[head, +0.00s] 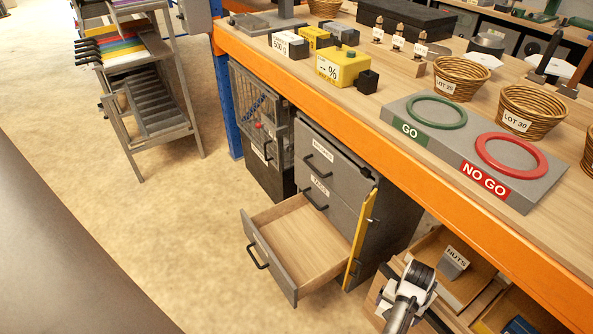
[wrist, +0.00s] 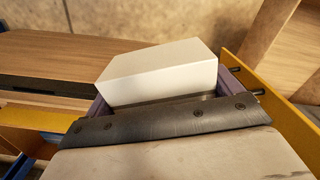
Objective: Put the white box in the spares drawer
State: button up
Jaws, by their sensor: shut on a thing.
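The white box (wrist: 158,74) is in the wrist view, between the two purple fingers of my gripper (wrist: 166,95), which is shut on it. The box is not clearly seen in the head view. There my arm shows at the bottom right, in front of the wooden bins, and the fingers are hidden. A grey drawer cabinet (head: 337,178) stands under the bench. Its lowest drawer (head: 304,236) is pulled out and looks empty; its front label is not visible. The upper two drawers are shut.
A yellow-edged upright panel (head: 360,240) stands beside the open drawer, between it and my arm. A bin marked NUTS (head: 455,258) lies at right. The orange bench edge (head: 400,150) runs above. The floor (head: 190,220) left of the drawer is clear.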

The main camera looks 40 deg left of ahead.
aim_at(308, 250)
jog(key=i+j+u, duration=0.1)
jog(key=u, duration=0.3)
jog(key=i+j+u, duration=0.2)
jog(key=u, duration=0.2)
jog(key=i+j, duration=0.1)
jog(key=i, duration=0.25)
jog(key=i+j, duration=0.1)
jog(key=i, duration=0.25)
